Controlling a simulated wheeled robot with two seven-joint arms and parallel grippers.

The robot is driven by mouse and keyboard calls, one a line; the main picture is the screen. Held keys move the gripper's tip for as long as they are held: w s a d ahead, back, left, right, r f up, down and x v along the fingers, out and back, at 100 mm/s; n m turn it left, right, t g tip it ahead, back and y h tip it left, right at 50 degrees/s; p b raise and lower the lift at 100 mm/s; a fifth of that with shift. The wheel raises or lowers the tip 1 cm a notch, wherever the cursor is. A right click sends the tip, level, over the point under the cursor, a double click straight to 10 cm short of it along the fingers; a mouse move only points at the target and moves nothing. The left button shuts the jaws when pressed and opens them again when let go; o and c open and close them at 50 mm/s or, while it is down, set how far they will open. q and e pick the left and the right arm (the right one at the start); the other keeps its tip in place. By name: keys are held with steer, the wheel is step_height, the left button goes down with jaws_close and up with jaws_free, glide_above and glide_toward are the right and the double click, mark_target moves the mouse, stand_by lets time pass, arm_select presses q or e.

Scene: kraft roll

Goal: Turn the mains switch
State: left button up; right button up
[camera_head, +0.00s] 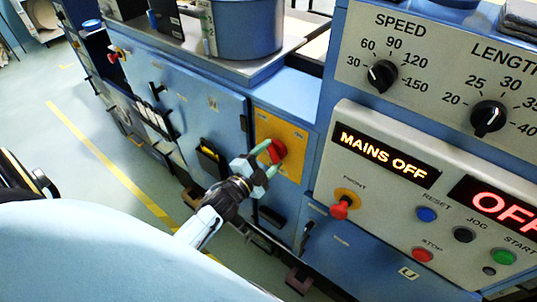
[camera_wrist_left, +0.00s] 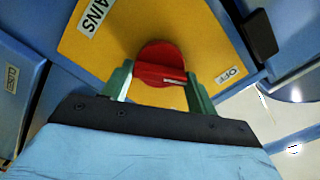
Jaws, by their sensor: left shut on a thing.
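The mains switch is a red rotary knob (camera_head: 276,151) on a yellow plate (camera_head: 291,133) set in the blue machine front. In the left wrist view the red knob (camera_wrist_left: 160,65) sits between the green fingers of my left gripper (camera_wrist_left: 158,88), with a finger at each side of it. The yellow plate (camera_wrist_left: 100,50) there carries the labels MAINS and OFF. In the head view my left gripper (camera_head: 266,162) reaches the knob from the lower left and is shut on it. The display (camera_head: 385,155) reads MAINS OFF. My right gripper is not in view.
The control panel right of the switch has a red front knob (camera_head: 340,208), a blue reset button (camera_head: 426,214), a red stop button (camera_head: 422,254) and a green start button (camera_head: 502,257). Speed (camera_head: 382,76) and length (camera_head: 488,118) dials sit above. Open floor (camera_head: 90,200) lies left.

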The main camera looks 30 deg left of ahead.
arm_select(q)
steer(key=shift+n+p, duration=0.35)
steer(key=shift+n, duration=1.15)
steer(key=o, duration=1)
steer(key=shift+s, duration=0.1)
steer(key=s+a+b, duration=0.1)
steer(key=s, duration=1.2)
steer(key=shift+f, duration=0.15)
